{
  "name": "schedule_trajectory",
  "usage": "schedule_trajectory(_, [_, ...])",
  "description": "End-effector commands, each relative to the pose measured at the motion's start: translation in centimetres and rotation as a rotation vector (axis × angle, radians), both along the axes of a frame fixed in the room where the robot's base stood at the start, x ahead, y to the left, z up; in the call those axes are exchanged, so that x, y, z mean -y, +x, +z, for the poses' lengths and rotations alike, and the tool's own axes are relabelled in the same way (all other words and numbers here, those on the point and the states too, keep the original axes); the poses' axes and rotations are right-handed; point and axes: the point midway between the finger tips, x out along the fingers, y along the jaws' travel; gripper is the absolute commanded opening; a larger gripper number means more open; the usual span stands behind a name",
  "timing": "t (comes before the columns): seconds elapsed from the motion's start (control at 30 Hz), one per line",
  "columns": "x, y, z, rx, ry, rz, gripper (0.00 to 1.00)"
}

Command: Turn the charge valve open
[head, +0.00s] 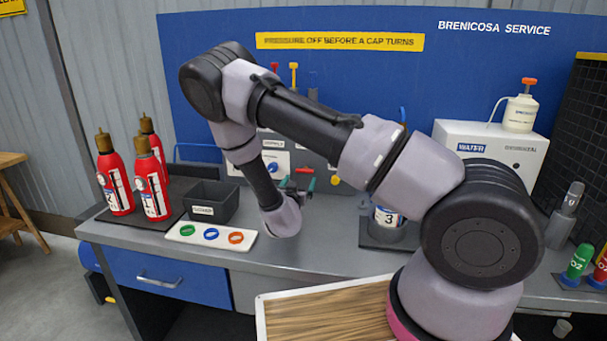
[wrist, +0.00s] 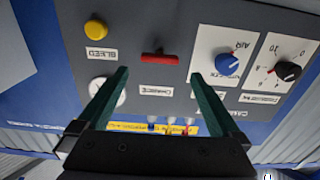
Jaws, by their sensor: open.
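The charge valve is a red bar handle (wrist: 159,58) on a grey panel, above an upside-down CHARGE label in the wrist view. The bar lies roughly crosswise in that view. My gripper (wrist: 158,76) is open, with its two green fingers spread to either side of the handle and nothing between them. The fingertips look a little short of the handle; contact cannot be made out. In the head view the red handle (head: 305,171) shows at the panel, just behind my gripper (head: 298,184), and is small and partly hidden.
Near the handle are a yellow BLEED button (wrist: 95,29), a blue AIR knob (wrist: 228,62) and a black knob (wrist: 288,71). Red extinguishers (head: 153,185), a dark bin (head: 210,202) and a token tray (head: 211,236) stand left on the bench. A numbered cylinder (head: 386,220) stands right.

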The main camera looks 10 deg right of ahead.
Motion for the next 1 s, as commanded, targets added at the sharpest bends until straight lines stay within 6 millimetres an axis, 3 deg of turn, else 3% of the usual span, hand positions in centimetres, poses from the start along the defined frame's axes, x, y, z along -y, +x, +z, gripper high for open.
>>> schedule_trajectory(0.3, [2.2, 5.2, 0.0, 0.001, 0.002, -0.001, 1.00])
schedule_trajectory(0.5, [2.6, 6.4, 0.0, -0.001, 0.001, 0.000, 1.00])
schedule_trajectory(0.77, [2.7, 6.5, 0.0, -0.001, 0.001, 0.000, 1.00])
schedule_trajectory(0.97, [2.7, 6.5, 0.0, -0.001, 0.001, 0.000, 0.27])
schedule_trajectory(1.0, [2.7, 6.5, 0.0, -0.001, 0.001, 0.000, 0.24])
